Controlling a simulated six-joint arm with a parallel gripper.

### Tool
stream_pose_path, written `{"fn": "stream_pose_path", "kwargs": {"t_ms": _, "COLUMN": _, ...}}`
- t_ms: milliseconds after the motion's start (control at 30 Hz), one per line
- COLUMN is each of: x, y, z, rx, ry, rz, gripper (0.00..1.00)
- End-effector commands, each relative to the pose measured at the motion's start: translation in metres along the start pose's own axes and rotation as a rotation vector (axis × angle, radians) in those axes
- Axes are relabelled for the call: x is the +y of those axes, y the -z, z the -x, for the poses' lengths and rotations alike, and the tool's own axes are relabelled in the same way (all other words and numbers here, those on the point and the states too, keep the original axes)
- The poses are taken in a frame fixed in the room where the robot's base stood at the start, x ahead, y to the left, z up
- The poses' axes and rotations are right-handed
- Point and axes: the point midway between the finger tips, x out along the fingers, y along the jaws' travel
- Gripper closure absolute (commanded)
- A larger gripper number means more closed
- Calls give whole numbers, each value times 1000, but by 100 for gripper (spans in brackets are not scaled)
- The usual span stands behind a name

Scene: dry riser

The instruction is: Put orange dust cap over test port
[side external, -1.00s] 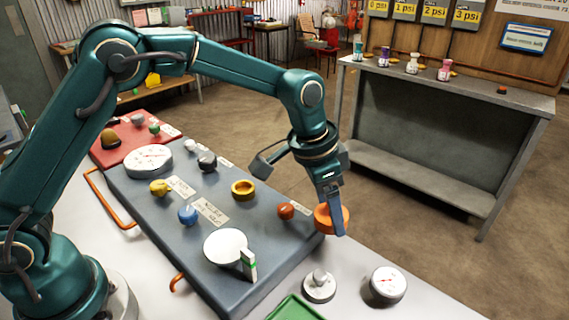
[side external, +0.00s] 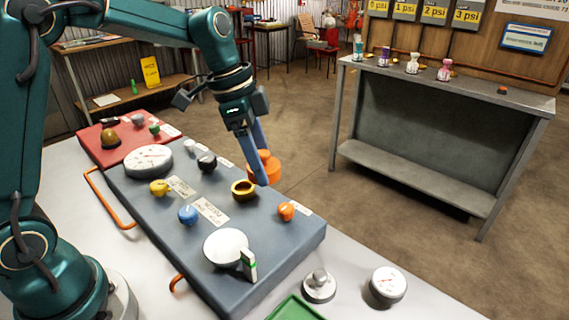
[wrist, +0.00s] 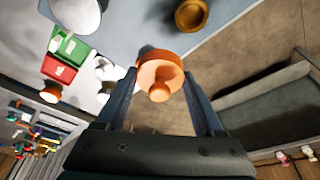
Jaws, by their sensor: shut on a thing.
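The orange dust cap (side external: 265,168), a round disc with a small knob, is held between the two blue fingers of my gripper (side external: 260,172). In the wrist view the fingers press on both sides of the cap (wrist: 160,75). A brass ring-shaped fitting (side external: 243,190), which looks like the test port, stands on the grey-blue panel (side external: 290,245). The cap is above the panel's far edge, just behind and right of this ring in the side view, and apart from it. The ring also shows in the wrist view (wrist: 191,14), beyond the cap and to its right.
An orange knob (side external: 286,211), a blue knob (side external: 187,214), a yellow knob (side external: 159,187) and a black knob (side external: 207,161) stick up around the ring. A white disc with a lever (side external: 226,247) is nearer.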

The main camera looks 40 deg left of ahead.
Motion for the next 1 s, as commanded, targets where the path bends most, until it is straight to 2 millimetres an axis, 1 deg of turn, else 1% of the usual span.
{"fn": "stream_pose_path", "kwargs": {"t_ms": 33, "x": -8, "y": -14, "z": 11, "rx": 2, "ry": 5, "rz": 4, "gripper": 83}}
{"fn": "stream_pose_path", "kwargs": {"t_ms": 100, "x": -16, "y": -32, "z": 26, "rx": 2, "ry": 6, "rz": 7, "gripper": 83}}
{"fn": "stream_pose_path", "kwargs": {"t_ms": 300, "x": -34, "y": -86, "z": 68, "rx": 1, "ry": 25, "rz": 68, "gripper": 83}}
{"fn": "stream_pose_path", "kwargs": {"t_ms": 400, "x": -40, "y": -108, "z": 84, "rx": 1, "ry": 41, "rz": 130, "gripper": 83}}
{"fn": "stream_pose_path", "kwargs": {"t_ms": 500, "x": -46, "y": -125, "z": 94, "rx": 0, "ry": 59, "rz": 201, "gripper": 83}}
{"fn": "stream_pose_path", "kwargs": {"t_ms": 600, "x": -50, "y": -135, "z": 101, "rx": 0, "ry": 70, "rz": 247, "gripper": 83}}
{"fn": "stream_pose_path", "kwargs": {"t_ms": 700, "x": -51, "y": -138, "z": 101, "rx": -1, "ry": 73, "rz": 265, "gripper": 83}}
{"fn": "stream_pose_path", "kwargs": {"t_ms": 767, "x": -50, "y": -134, "z": 96, "rx": -1, "ry": 73, "rz": 267, "gripper": 83}}
{"fn": "stream_pose_path", "kwargs": {"t_ms": 867, "x": -47, "y": -119, "z": 80, "rx": -1, "ry": 70, "rz": 264, "gripper": 83}}
{"fn": "stream_pose_path", "kwargs": {"t_ms": 1000, "x": -43, "y": -94, "z": 53, "rx": -3, "ry": 68, "rz": 262, "gripper": 83}}
